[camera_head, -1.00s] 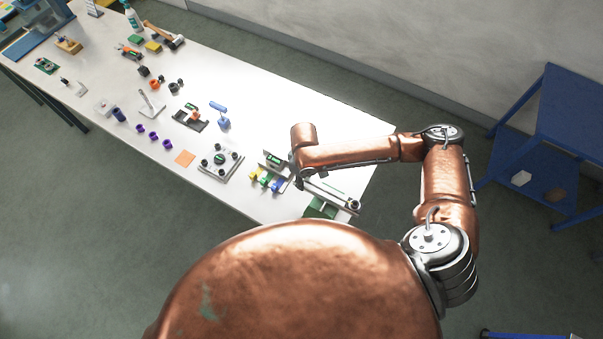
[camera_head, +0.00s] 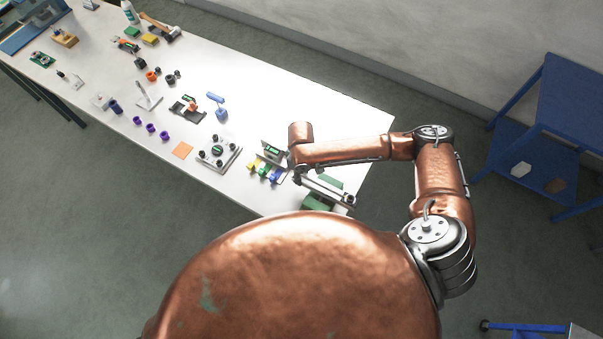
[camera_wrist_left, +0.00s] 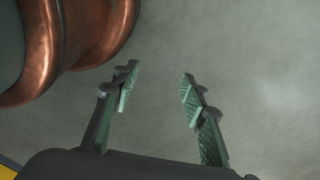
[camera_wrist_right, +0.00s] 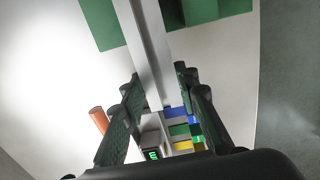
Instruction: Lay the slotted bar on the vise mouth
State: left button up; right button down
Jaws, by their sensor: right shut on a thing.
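The slotted bar (camera_head: 326,189) is a long pale grey bar. It also shows in the right wrist view (camera_wrist_right: 146,40), running away between the fingers. My right gripper (camera_wrist_right: 158,78) is shut on it near one end; in the head view my wrist mostly hides the fingers. The green vise (camera_head: 317,203) stands at the table's near right end. Green parts of the vise (camera_wrist_right: 103,24) show on both sides of the bar, which lies across it as seen from above. Whether the bar touches the vise cannot be told. My left gripper (camera_wrist_left: 158,88) is open and empty above the floor.
A stand with blue, green and yellow pieces (camera_head: 263,170) is close beside my right gripper. The white table (camera_head: 330,120) is clear behind my arm. A blue shelf (camera_head: 530,150) stands right.

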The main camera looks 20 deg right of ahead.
jog(key=shift+s+f, duration=0.1)
jog(key=shift+f, duration=0.7)
jog(key=shift+f+b, duration=0.45)
jog(key=shift+f, duration=0.15)
pick_arm(q)
jog(key=shift+w+f, duration=0.5)
jog(key=shift+w, duration=0.25)
pick_arm(e)
jog(key=shift+f, duration=0.2)
pick_arm(q)
jog(key=shift+s, duration=0.3)
pick_arm(e)
jog(key=shift+f, duration=0.1)
pick_arm(q)
jog(key=shift+s, duration=0.2)
pick_arm(e)
jog(key=c, duration=1.4)
grip_release()
